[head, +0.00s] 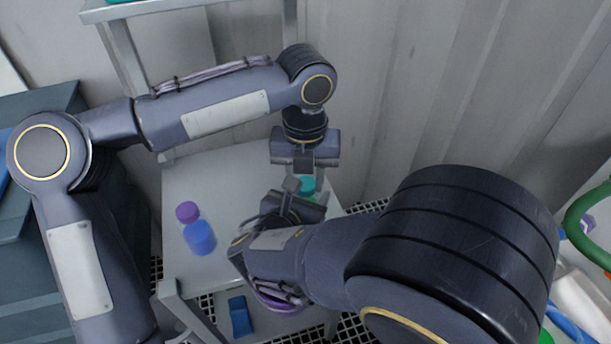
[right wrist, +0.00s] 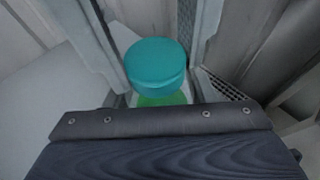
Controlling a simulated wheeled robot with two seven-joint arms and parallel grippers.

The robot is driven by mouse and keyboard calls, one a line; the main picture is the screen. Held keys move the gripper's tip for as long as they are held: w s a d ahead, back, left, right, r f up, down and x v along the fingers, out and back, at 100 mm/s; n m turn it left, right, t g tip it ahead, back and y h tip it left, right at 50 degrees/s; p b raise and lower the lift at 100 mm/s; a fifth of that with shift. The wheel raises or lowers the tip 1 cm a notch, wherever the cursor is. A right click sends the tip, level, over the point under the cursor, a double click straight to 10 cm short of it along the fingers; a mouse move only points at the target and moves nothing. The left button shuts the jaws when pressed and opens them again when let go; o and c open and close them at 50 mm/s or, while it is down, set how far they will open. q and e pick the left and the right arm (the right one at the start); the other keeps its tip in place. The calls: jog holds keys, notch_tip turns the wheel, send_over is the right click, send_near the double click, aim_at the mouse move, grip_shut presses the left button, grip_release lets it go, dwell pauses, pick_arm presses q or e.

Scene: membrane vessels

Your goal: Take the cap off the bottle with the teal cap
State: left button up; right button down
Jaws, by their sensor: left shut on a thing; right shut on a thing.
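The bottle's teal cap (head: 307,184) shows between my two grippers above the grey shelf. In the right wrist view the teal cap (right wrist: 157,72) sits over a strip of green (right wrist: 163,100), the upper part of the bottle. No clear gap shows between cap and bottle.
A blue block (head: 240,316) and a purple round thing (head: 279,302) are lower down. A corrugated wall (head: 400,80) rises behind.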

pick_arm(q)
jog(key=n, duration=0.3)
jog(key=shift+d, duration=0.1)
jog(key=o, duration=1.1)
jog(key=shift+r, duration=0.1)
notch_tip(320, 180, up, 4)
jog(key=shift+r, duration=0.15)
jog(key=shift+c, duration=0.4)
notch_tip(320, 180, up, 3)
jog(key=m, duration=0.2)
jog(key=shift+r+m, duration=0.1)
jog(key=shift+m, duration=0.3)
notch_tip(320, 180, down, 8)
jog(key=shift+r, duration=0.15)
